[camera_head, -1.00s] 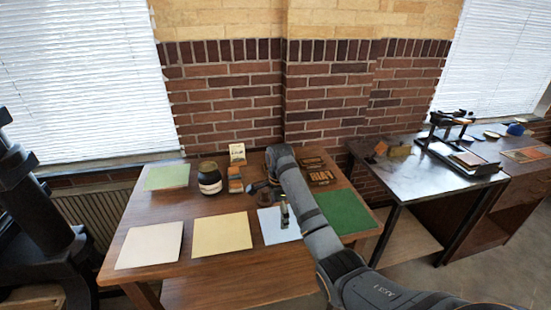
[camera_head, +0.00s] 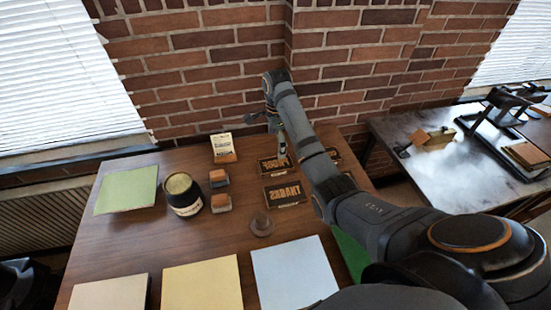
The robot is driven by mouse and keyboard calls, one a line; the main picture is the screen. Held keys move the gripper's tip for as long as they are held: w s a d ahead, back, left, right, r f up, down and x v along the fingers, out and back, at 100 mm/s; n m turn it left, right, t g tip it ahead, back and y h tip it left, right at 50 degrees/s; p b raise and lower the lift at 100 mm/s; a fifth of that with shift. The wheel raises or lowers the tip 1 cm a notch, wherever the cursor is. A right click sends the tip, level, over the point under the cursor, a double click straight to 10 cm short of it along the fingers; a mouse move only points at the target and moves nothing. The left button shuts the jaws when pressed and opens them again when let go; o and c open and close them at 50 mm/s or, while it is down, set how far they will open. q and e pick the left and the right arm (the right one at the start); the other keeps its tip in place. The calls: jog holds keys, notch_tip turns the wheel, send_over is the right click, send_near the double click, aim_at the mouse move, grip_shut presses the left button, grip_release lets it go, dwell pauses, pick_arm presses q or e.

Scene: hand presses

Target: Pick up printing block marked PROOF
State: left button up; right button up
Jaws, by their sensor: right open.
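A dark block with tan, reversed lettering (camera_head: 270,166) lies flat at the back of the wooden table. Its letters look like PROOF, but they are small and partly covered. My right gripper (camera_head: 283,152) points down over this block's right part, open and with nothing visibly held; I cannot tell if it touches. A second dark block (camera_head: 285,194), whose reversed letters look like THANKS, lies just in front. More blocks (camera_head: 333,154) show partly behind my right arm. My left gripper is out of view.
Two small orange-topped blocks (camera_head: 220,203), a dark jar (camera_head: 183,194) and an upright card (camera_head: 223,148) stand to the left. A small round clear object (camera_head: 262,224) stands in front. Coloured sheets line the front. A brick wall (camera_head: 200,60) rises behind.

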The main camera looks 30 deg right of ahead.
jog(key=b, duration=0.4)
send_over(276, 163)
jog(key=s, duration=0.1)
notch_tip(276, 163, down, 4)
jog(key=shift+f, duration=0.15)
jog(key=shift+w+f+b, duration=0.2)
jog(key=shift+f+b, duration=0.3)
jog(key=shift+f, duration=0.2)
notch_tip(276, 163, down, 2)
jog(key=b, duration=0.3)
jog(key=shift+f, duration=0.1)
jog(key=shift+w+f, duration=0.25)
jog(key=shift+f, duration=1.05)
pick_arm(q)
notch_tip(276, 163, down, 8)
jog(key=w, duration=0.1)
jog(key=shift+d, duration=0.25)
pick_arm(e)
jog(key=shift+r, duration=0.1)
jog(key=shift+c, duration=0.3)
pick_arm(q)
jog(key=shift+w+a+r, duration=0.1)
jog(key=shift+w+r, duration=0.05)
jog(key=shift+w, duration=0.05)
pick_arm(e)
jog(key=c, duration=1.4)
